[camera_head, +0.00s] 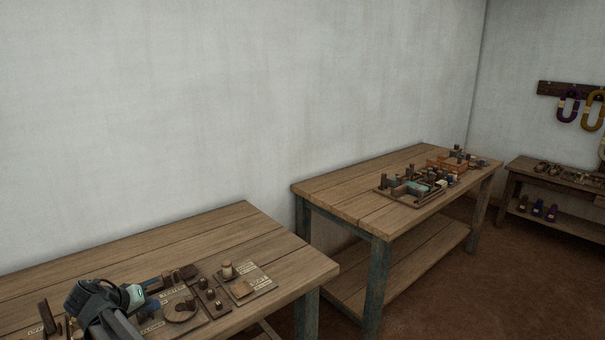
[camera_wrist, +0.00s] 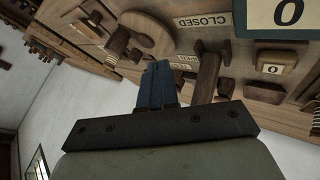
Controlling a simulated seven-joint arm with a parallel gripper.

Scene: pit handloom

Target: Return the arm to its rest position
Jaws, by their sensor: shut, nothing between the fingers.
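My gripper (camera_head: 153,286) is at the lower left of the head view, over the near wooden table (camera_head: 300,268), beside the boards of wooden fittings. In the wrist view my gripper's blue fingers (camera_wrist: 157,70) are together with nothing between them. An upright wooden post (camera_wrist: 207,76) stands just right of the fingers in that view; whether they touch it cannot be told. My arm reaches in from the bottom edge of the head view and hides part of the table behind it.
Boards carry a round wooden disc (camera_head: 181,311), small knobs and a cylinder (camera_head: 227,268). A "CLOSED" label (camera_wrist: 202,21) and a "0" card (camera_wrist: 288,10) show close by. A second table (camera_head: 335,195) holds a cluttered tray. The near table's right end is bare.

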